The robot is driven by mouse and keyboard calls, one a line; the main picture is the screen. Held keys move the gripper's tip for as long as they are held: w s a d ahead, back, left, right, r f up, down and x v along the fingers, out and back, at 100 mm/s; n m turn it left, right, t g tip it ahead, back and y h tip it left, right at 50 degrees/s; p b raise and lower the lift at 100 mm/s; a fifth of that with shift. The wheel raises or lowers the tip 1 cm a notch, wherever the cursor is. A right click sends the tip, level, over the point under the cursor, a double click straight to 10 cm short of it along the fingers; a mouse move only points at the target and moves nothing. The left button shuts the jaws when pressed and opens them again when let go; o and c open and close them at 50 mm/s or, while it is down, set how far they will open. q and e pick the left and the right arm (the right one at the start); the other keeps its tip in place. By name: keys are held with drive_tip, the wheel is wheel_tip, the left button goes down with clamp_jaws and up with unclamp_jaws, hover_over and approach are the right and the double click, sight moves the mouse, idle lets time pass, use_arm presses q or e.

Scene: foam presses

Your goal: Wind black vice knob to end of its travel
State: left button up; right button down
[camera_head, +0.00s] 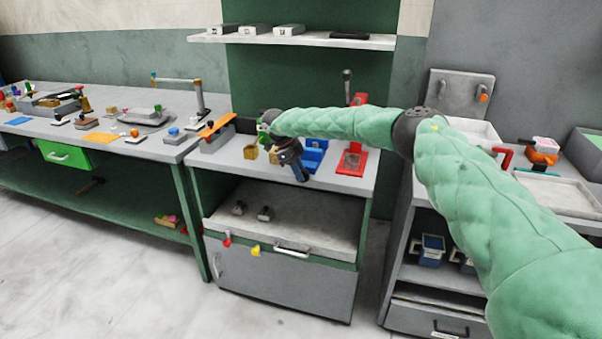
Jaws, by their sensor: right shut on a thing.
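My right arm reaches in from the right in a green quilted sleeve. Its dark gripper (299,172) points down at the front edge of the middle bench, in front of a blue vice-like block (314,152). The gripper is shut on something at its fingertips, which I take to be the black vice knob. The knob itself cannot be made out behind the dark fingers, so its turn and travel cannot be told. My left gripper is not in view.
A red press (352,160) stands right of the blue block. An orange-topped grey block (214,134) and small tan pieces (251,152) lie to the left. A shelf (290,37) hangs above. The open lower compartment (290,222) holds small metal parts.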

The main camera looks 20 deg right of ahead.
idle(0.3)
drive_tip(key=c, duration=1.2)
unclamp_jaws()
drive_tip(key=shift+c, duration=0.2)
